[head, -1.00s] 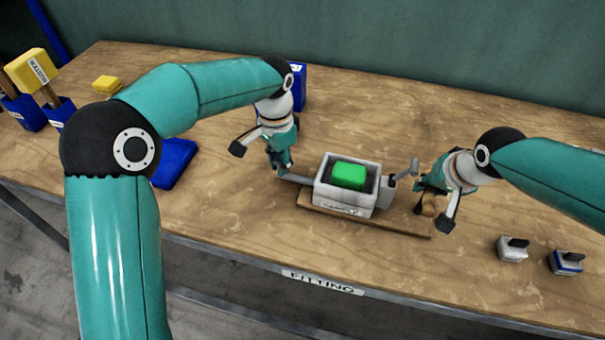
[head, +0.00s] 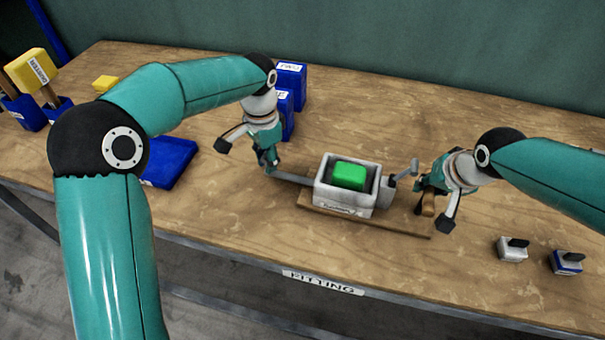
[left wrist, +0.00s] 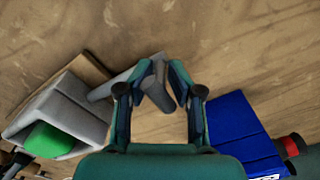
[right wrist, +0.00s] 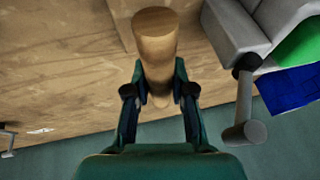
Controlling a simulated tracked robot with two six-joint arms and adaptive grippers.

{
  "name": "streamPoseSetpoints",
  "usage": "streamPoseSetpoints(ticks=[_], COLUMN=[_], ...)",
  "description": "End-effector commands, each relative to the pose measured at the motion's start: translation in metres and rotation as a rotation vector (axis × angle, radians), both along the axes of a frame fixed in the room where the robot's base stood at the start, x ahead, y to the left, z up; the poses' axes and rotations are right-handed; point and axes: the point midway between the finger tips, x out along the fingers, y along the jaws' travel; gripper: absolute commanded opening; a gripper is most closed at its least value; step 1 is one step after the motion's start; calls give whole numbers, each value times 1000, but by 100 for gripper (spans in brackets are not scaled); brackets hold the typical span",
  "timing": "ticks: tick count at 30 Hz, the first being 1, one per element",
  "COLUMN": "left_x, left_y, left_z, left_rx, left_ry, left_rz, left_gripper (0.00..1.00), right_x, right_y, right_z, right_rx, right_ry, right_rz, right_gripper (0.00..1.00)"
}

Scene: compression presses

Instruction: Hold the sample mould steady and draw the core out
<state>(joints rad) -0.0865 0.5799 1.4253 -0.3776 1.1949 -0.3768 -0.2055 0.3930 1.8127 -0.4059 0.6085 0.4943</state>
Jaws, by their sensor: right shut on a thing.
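The sample mould (head: 345,205) is a light grey box with a green block (head: 350,176) inside. The core, a grey bar (head: 292,179), sticks out of the mould's left side; it also shows in the left wrist view (left wrist: 100,91). My right gripper (head: 430,190) is shut on a wooden handle (right wrist: 155,40) right of the mould. How this handle joins the mould is hidden. A grey crank lever (head: 406,171) stands on the mould's right side, beside my right gripper and apart from it.
Two small switch-like blocks (head: 512,251) sit at the front right. The back right of the table is clear.

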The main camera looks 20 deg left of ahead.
Motion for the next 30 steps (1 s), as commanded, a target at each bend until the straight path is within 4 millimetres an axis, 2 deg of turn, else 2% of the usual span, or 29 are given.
streamPoseSetpoints(ticks=[1,5,6,17,23,30], left_x=[1,1,1,1,1,2], left_y=[1,0,0,-1,-1,-1], left_z=[1,1,0,3,27,75], left_rx=[1,0,0,-1,-2,-2], left_ry=[-3,-3,-2,-3,-6,-7], left_rz=[1,1,1,1,1,1], left_gripper=[39,61,63,63,63,63], right_x=[-2,-2,-2,-2,-1,-1], right_y=[-2,-1,-1,-1,-1,0], right_z=[-3,-3,-2,-2,-2,-2], right_rx=[-4,-4,-3,-3,-2,-2], right_ry=[9,9,9,7,6,5], right_rz=[0,0,0,0,0,1], right_gripper=[0,0,0,0,0,0])
